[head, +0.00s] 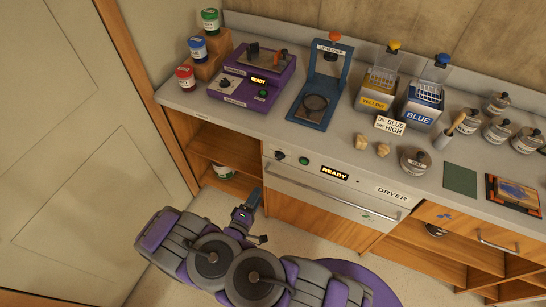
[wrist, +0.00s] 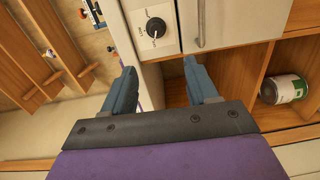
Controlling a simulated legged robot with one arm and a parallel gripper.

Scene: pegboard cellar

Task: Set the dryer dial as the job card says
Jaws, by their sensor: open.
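The dryer (head: 300,187) is a white front panel under the counter, with a lit READY display (head: 334,173). Its small black dial (head: 280,156) sits at the panel's left end, beside a green button. In the wrist view the dial (wrist: 155,27) is a black round knob with a light pointer mark; its labels are too small to read surely. The job card (head: 389,125) on the counter reads "DIP BLUE DRY HIGH". My gripper (head: 254,216) is open and empty, in front of the cabinet and apart from the dial. In the wrist view the dial lies beyond the fingertips (wrist: 160,66).
A long handle (head: 330,195) runs across the dryer front below the dial. An open shelf with a can (head: 224,172) is left of the dryer. A purple machine (head: 253,77), a blue press (head: 322,85) and yellow and blue dip tanks stand on the counter above.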

